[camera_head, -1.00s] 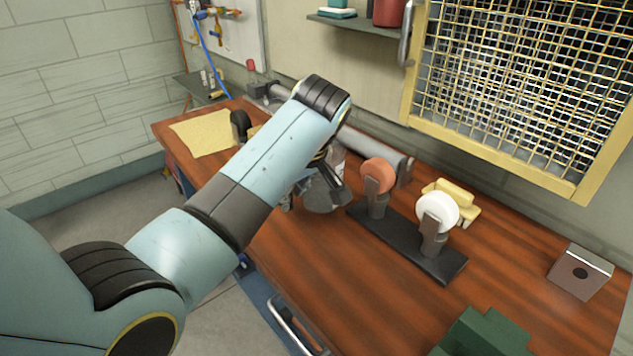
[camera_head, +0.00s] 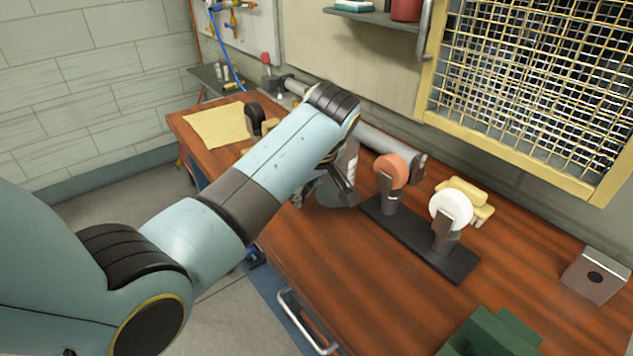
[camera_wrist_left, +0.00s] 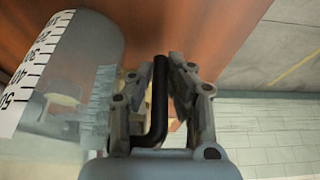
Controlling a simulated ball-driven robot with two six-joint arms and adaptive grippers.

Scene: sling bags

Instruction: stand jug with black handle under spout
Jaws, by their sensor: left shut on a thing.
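A clear jug (camera_wrist_left: 75,75) with a white, black-marked scale fills the left side of the left wrist view. Its black handle (camera_wrist_left: 157,100) lies between the fingers of my left gripper (camera_wrist_left: 170,80), which is shut on it. In the head view the jug (camera_head: 338,198) is partly hidden behind my left forearm, low over or on the wooden bench; I cannot tell which. A grey pipe (camera_head: 378,143) runs along the back of the bench, with a red knob (camera_head: 266,58) near its far left end. I cannot make out the spout clearly. My right gripper is not in view.
Right of the jug, a dark stand (camera_head: 418,240) carries an orange disc (camera_head: 391,171) and a white disc (camera_head: 450,209). A yellow cloth (camera_head: 216,126) lies at the bench's left end. A metal block (camera_head: 594,275) and green block (camera_head: 490,334) are at right. The front middle is clear.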

